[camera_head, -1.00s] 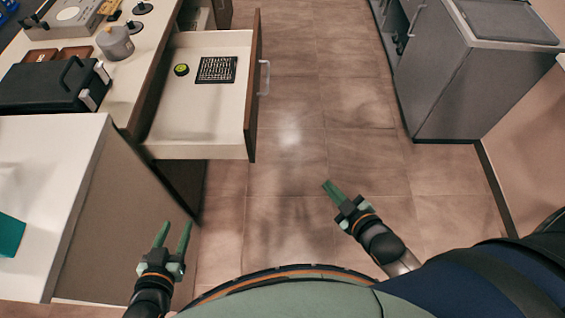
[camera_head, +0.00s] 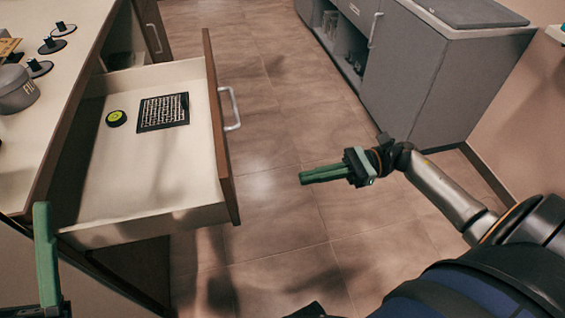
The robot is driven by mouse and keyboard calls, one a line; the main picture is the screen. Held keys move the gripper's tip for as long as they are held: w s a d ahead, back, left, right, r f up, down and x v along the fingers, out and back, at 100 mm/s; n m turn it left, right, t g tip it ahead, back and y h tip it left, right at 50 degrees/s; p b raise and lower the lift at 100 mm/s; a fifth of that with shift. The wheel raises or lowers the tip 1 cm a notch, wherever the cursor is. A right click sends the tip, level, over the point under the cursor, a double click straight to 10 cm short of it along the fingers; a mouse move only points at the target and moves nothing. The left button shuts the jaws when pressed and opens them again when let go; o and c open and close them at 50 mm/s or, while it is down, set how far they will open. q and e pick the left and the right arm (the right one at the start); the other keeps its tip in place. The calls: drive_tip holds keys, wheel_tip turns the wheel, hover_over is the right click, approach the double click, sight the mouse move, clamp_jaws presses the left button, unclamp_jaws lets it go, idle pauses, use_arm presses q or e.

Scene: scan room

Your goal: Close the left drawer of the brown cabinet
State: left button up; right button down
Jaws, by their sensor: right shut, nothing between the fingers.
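The open drawer (camera_head: 140,200) of the brown cabinet (camera_head: 50,150) is pulled well out to the right, with a brown front panel (camera_head: 217,130) and a metal handle (camera_head: 231,108). In it lie a dark patterned square (camera_head: 163,111) and a small round black and yellow-green item (camera_head: 116,118). My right gripper (camera_head: 302,177) is shut and empty, to the right of the drawer front and apart from it, its green fingers pointing left. My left gripper (camera_head: 46,208) is at the lower left edge, near the drawer's near corner. Only one green finger clearly shows.
The countertop holds a grey pot (camera_head: 16,90) and several black round stands (camera_head: 52,46). A grey cabinet (camera_head: 405,80) stands at the back right. Tiled floor (camera_head: 285,110) lies free between the cabinets.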

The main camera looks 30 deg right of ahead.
use_arm(q)
drive_tip(key=shift+w, duration=0.1)
use_arm(e)
drive_tip(key=x, duration=1.3)
drive_tip(key=shift+w+a, duration=0.1)
drive_tip(key=shift+a, duration=0.05)
drive_tip(key=b+x, duration=0.6)
drive_tip(key=x, duration=2.5)
drive_tip(key=shift+a+f, duration=0.2)
drive_tip(key=shift+a, duration=0.15)
drive_tip(key=shift+w+a, duration=0.15)
drive_tip(key=shift+a, duration=0.15)
use_arm(q)
wheel_tip(320, 180, down, 6)
drive_tip(key=n, duration=0.1)
drive_tip(key=shift+d+f, duration=0.2)
drive_tip(key=shift+d, duration=0.25)
use_arm(e)
drive_tip(key=shift+a+r, duration=0.1)
drive_tip(key=shift+r, duration=0.1)
